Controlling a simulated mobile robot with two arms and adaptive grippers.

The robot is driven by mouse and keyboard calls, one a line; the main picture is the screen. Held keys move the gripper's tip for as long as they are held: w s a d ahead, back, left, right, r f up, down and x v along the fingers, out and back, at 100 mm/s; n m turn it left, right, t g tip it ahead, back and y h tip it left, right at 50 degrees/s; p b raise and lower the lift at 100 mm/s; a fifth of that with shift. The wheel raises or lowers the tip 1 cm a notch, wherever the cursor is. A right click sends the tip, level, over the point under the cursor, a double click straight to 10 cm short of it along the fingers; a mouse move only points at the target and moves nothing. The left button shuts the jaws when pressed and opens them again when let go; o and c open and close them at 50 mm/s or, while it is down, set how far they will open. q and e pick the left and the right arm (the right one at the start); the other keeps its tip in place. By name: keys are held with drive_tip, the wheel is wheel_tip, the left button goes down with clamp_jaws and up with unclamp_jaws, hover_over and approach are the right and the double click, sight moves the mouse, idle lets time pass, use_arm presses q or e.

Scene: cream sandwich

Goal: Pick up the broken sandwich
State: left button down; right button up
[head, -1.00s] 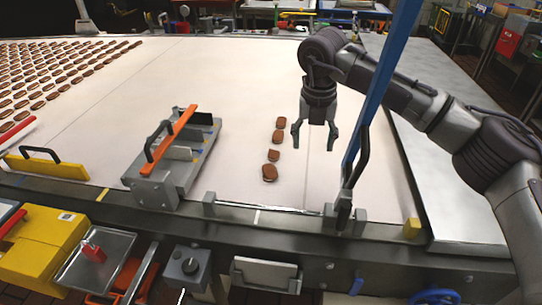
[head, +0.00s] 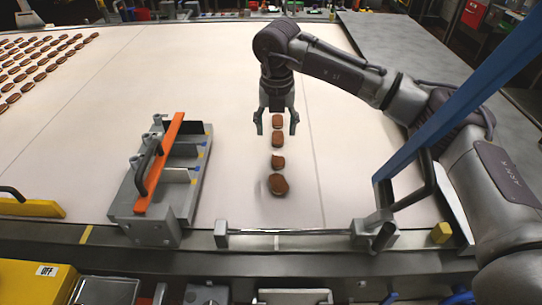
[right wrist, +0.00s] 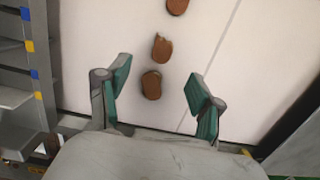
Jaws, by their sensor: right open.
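Several brown sandwiches lie in a row on the white belt. The broken sandwich (head: 278,161), second from the front, looks shorter than the others. In the right wrist view the broken sandwich (right wrist: 162,48) has a jagged far edge. The front sandwich (head: 278,184) looks whole; it also shows in the right wrist view (right wrist: 151,84). My right gripper (head: 277,130) is open and empty, pointing down above the far part of the row. Its green fingers (right wrist: 158,75) stand apart either side of the row in the wrist view. My left gripper is not in view.
A metal guide with an orange bar (head: 160,165) stands left of the row. A metal rod (head: 290,231) runs along the belt's front edge. A blue post (head: 460,95) rises at the right. Many sandwiches (head: 40,65) lie far left. The belt around the row is clear.

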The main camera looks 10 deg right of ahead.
hover_over(278, 159)
drive_tip(key=f, duration=0.5)
drive_tip(key=shift+s+a+f+p, duration=0.1)
drive_tip(key=shift+s+p, duration=0.25)
drive_tip(key=shift+s, duration=0.05)
drive_tip(key=shift+w+a+f, duration=0.1)
drive_tip(key=shift+f, duration=0.15)
drive_tip(key=f, duration=0.1)
drive_tip(key=f+p, duration=0.2)
drive_tip(key=f, duration=0.1)
drive_tip(key=shift+w+d+f, duration=0.1)
drive_tip(key=shift+d, duration=0.15)
drive_tip(key=shift+w+f, duration=0.1)
drive_tip(key=shift+f, duration=0.3)
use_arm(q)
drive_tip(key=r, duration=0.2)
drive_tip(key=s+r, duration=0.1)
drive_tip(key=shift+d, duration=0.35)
use_arm(e)
drive_tip(key=shift+c, duration=0.3)
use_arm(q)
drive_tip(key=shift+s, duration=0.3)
use_arm(e)
drive_tip(key=c, duration=0.8)
